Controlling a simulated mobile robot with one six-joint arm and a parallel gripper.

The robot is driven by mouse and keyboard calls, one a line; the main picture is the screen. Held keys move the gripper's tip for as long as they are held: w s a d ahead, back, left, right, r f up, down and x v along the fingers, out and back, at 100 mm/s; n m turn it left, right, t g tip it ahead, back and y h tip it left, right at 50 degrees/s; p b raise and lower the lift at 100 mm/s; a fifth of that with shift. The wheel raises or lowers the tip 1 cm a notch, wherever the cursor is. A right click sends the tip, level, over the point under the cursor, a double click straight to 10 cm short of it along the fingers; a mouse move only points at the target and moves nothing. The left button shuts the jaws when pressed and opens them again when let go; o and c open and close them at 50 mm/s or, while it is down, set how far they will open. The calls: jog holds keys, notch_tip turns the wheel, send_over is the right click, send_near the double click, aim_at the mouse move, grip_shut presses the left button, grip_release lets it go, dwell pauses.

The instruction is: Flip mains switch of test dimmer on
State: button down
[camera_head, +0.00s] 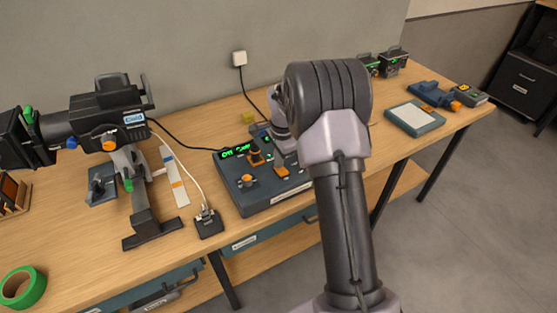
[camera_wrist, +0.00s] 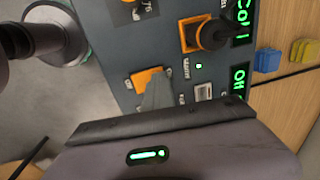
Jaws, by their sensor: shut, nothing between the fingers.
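The test dimmer appears to be the dark blue console (camera_head: 237,192) on the bench, with a lit green display and orange-based controls. Its panel (camera_wrist: 125,50) fills much of the wrist view, turned sideways. A black lever on an orange base (camera_wrist: 190,36) stands near the green displays. Another orange control (camera_wrist: 148,75) is partly hidden behind my gripper's grey tip (camera_wrist: 155,97). My gripper is shut and empty, over the panel; I cannot tell if it touches. A small green light (camera_wrist: 198,66) and pale rocker (camera_wrist: 203,92) show nearby. Which control is the mains switch is unclear.
A stage lamp on a stand (camera_head: 110,105) and a small dark box with a cable (camera_head: 208,222) are left of the console. Green tape (camera_head: 22,287) lies front left. A grey-topped device (camera_head: 414,117) sits right. Blue (camera_wrist: 267,60) and yellow (camera_wrist: 304,51) blocks lie beyond the console.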

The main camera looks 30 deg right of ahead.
jog(key=shift+s+r, duration=0.2)
jog(key=shift+s, duration=0.45)
notch_tip(320, 180, up, 14)
jog(key=w+p, duration=0.1)
jog(key=p, duration=0.4)
jog(key=shift+w, duration=0.35)
